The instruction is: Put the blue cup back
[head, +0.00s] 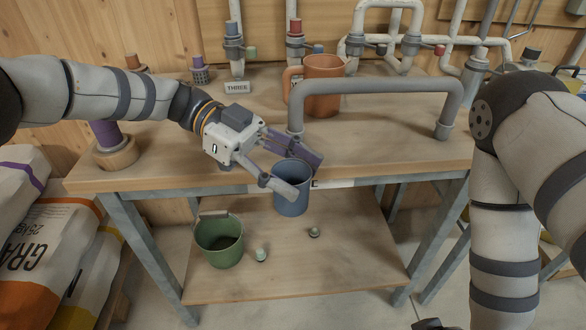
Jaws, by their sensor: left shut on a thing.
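The blue cup (291,197) hangs in front of the table's front edge, upright or nearly so. My left gripper (296,174) is shut on the blue cup near its rim. One finger crosses the cup's near upper side, and the other lies behind it, so part of the rim is hidden.
A workbench (390,152) carries a grey pipe arch (375,88), an orange mug (322,80) and a label reading THREE (238,87). Pipes with coloured valves stand behind. A green bucket (219,243) and two small items sit on the lower shelf (330,275). Feed sacks (60,235) lie left.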

